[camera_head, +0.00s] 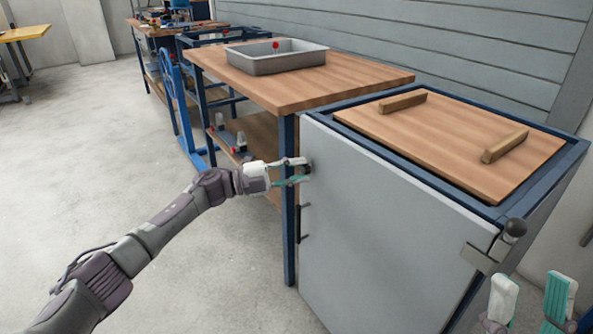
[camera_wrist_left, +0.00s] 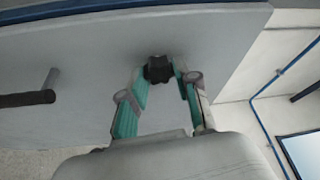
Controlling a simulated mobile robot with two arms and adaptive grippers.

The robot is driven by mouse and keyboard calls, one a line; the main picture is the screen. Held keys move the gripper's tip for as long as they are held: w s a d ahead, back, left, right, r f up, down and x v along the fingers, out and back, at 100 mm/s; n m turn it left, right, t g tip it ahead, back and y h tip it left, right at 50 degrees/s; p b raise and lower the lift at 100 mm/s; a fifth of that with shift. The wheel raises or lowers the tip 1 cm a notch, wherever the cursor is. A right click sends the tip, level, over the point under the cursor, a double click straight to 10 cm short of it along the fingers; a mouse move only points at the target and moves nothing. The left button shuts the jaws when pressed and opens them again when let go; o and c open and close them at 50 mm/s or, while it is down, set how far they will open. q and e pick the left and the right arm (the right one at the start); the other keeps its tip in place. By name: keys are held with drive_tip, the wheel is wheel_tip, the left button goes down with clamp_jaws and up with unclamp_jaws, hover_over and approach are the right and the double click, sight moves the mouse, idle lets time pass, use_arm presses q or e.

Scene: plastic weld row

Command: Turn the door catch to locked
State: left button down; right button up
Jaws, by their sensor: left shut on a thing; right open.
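The grey cabinet door (camera_head: 375,230) stands upright at the front of the cabinet. A small dark knob, which looks like the door catch, sits near its upper left corner; it shows clearly in the left wrist view (camera_wrist_left: 158,68). My left gripper (camera_head: 304,170) is shut on this knob, one teal finger on each side of it. In the head view the fingers partly cover the knob, and I cannot tell its turned position. My right gripper (camera_head: 531,286) is open and empty at the lower right, in front of the cabinet's right side.
A black bar handle (camera_head: 303,222) stands out from the door below the knob. A workbench (camera_head: 300,85) with a metal tray (camera_head: 275,62) stands behind. The floor at left is clear.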

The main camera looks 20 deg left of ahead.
use_arm(q)
drive_tip(key=c, duration=0.8)
unclamp_jaws()
drive_tip(key=shift+c, duration=0.2)
drive_tip(key=v, duration=1.2)
drive_tip(key=shift+a+f, duration=0.1)
